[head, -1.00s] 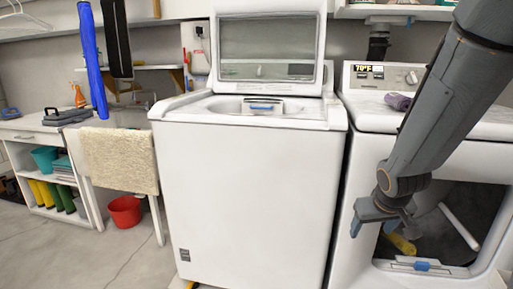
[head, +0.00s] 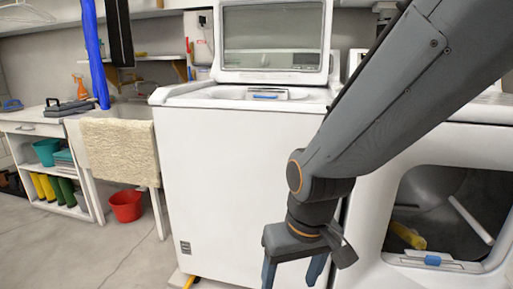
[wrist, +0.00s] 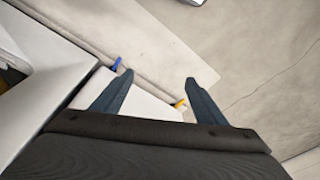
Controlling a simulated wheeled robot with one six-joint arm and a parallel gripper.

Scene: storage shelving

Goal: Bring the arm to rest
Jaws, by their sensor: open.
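My gripper (head: 294,272) hangs low at the end of my grey arm, in front of the white top-loading washer (head: 235,180). Its fingers point down and stand apart with nothing between them. In the wrist view my gripper (wrist: 156,88) also shows two separated dark fingers above the concrete floor (wrist: 240,40). My arm crosses the right half of the head view and hides part of the second machine behind it.
The washer's lid (head: 272,38) stands up. The front-loading machine (head: 365,230) at the right has an open door hole with a yellow item (head: 408,236) inside. At the left are a towel (head: 120,151), a red bucket (head: 126,206) and free floor.

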